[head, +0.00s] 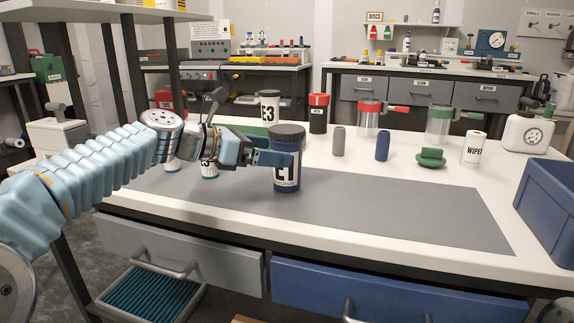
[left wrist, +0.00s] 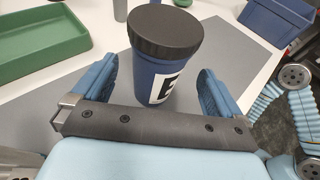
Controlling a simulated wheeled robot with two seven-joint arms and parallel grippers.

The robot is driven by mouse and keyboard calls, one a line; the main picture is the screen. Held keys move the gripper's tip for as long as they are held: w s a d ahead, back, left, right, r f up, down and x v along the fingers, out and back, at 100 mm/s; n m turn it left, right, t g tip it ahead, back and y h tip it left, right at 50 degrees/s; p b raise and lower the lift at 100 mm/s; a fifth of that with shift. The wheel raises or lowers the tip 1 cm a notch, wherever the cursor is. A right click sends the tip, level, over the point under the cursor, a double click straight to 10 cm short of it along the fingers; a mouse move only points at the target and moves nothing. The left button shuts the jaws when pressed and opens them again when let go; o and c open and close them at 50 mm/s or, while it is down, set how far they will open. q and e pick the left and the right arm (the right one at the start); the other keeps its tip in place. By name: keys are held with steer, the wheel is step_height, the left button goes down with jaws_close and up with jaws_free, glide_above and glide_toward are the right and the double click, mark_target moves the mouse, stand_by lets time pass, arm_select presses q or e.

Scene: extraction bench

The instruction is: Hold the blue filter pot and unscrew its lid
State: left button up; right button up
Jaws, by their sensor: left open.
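The blue filter pot (head: 287,180) stands upright on the grey mat, with a black-on-white label and a dark lid (head: 287,131) seated on top. In the left wrist view, the pot (left wrist: 160,80) and its lid (left wrist: 166,30) are ahead of the palm. My left gripper (head: 278,158) is open at the pot's upper body, below the lid. One finger crosses in front of the pot in the head view. In the left wrist view, the fingers of this gripper (left wrist: 160,72) lie either side of the pot, with gaps showing. My right gripper is not in view.
The grey mat (head: 400,215) is mostly clear right of the pot. Behind stand a white pot (head: 269,108), a red-lidded black pot (head: 318,115), a grey cylinder (head: 338,141), a blue cylinder (head: 382,146) and a green knob (head: 431,157). A blue bin (head: 550,200) stands far right.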

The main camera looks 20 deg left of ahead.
arm_select(q)
steer(key=x, duration=0.5)
steer(key=c, duration=1.1)
step_height(320, 180, up, 9)
steer(key=p, duration=0.4)
steer(key=shift+r, duration=0.45)
